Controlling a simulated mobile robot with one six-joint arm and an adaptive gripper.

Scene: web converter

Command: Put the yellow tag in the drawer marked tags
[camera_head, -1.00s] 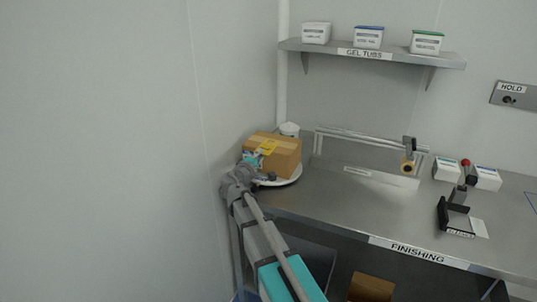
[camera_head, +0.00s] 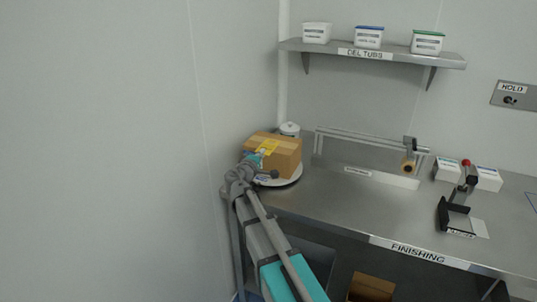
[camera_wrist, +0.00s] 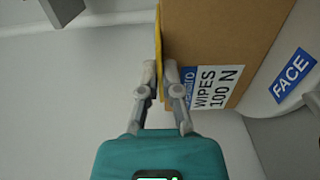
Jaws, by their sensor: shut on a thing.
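The yellow tag (camera_head: 268,147) is at the left front of a brown cardboard box (camera_head: 285,152) on the finishing bench. In the wrist view the tag (camera_wrist: 158,45) shows edge-on as a thin yellow strip along the side of the box (camera_wrist: 215,35). My gripper (camera_head: 255,163) is at the box's left front. In the wrist view my gripper (camera_wrist: 157,80) is shut on the tag, with its fingertips close beside the box's labelled face. I cannot tell whether the tag still touches the box. No drawer marked tags is in view.
The box sits on a round white plate (camera_head: 291,180). A white lidded pot (camera_head: 289,129) stands behind it. A wall stands close on the left.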

